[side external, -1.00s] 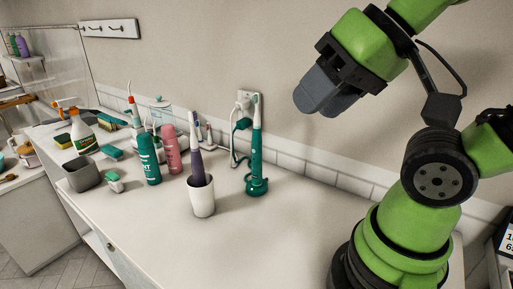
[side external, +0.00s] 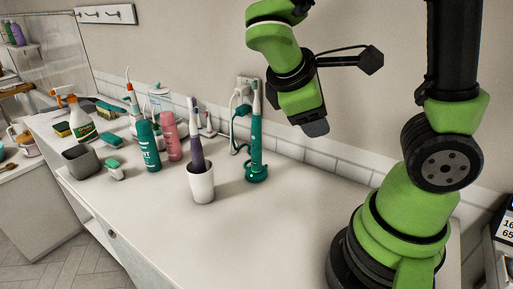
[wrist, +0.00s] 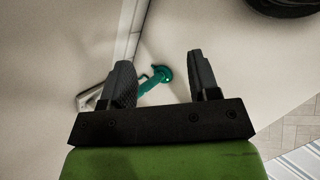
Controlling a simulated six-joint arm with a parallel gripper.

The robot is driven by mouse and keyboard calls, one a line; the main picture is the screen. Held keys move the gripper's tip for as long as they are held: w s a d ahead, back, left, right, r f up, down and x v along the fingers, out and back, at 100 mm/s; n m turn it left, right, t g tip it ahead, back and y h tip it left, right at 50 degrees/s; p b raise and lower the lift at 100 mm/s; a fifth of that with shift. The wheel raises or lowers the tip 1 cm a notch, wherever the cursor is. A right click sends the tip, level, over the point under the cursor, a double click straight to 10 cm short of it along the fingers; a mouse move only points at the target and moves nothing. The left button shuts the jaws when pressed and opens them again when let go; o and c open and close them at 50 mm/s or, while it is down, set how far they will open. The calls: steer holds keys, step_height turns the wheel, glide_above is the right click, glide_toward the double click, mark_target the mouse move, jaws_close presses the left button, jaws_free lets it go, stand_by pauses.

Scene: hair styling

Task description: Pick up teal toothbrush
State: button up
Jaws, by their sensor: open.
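The teal toothbrush (side external: 256,135) stands upright on its round teal base on the counter, near the wall. My gripper (side external: 315,128) is to the right of the toothbrush in the side view, above the counter and apart from it. In the wrist view my gripper (wrist: 163,82) is open and empty, its two dark fingers spread. The toothbrush and base (wrist: 160,75) show between and beyond the fingers there, and part of the toothbrush is hidden behind the gripper.
A white cup (side external: 201,184) with a purple toothbrush (side external: 196,155) stands left of the teal one. A wall outlet (side external: 245,88) with cords is behind it. The front counter (side external: 245,225) is clear.

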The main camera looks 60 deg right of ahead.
steer(key=w+d+f+n+t+h, duration=0.1)
steer(key=w+f+n+h, duration=0.2)
steer(key=w+n+h, duration=0.35)
steer(key=n+t+h, duration=0.3)
steer(key=n+t, duration=0.5)
steer(key=n, duration=0.2)
glide_toward(256, 122)
steer(key=d, duration=0.2)
steer(key=shift+n, duration=0.25)
steer(key=x, duration=0.9)
steer(key=shift+w, duration=0.45)
steer(key=c, duration=0.9)
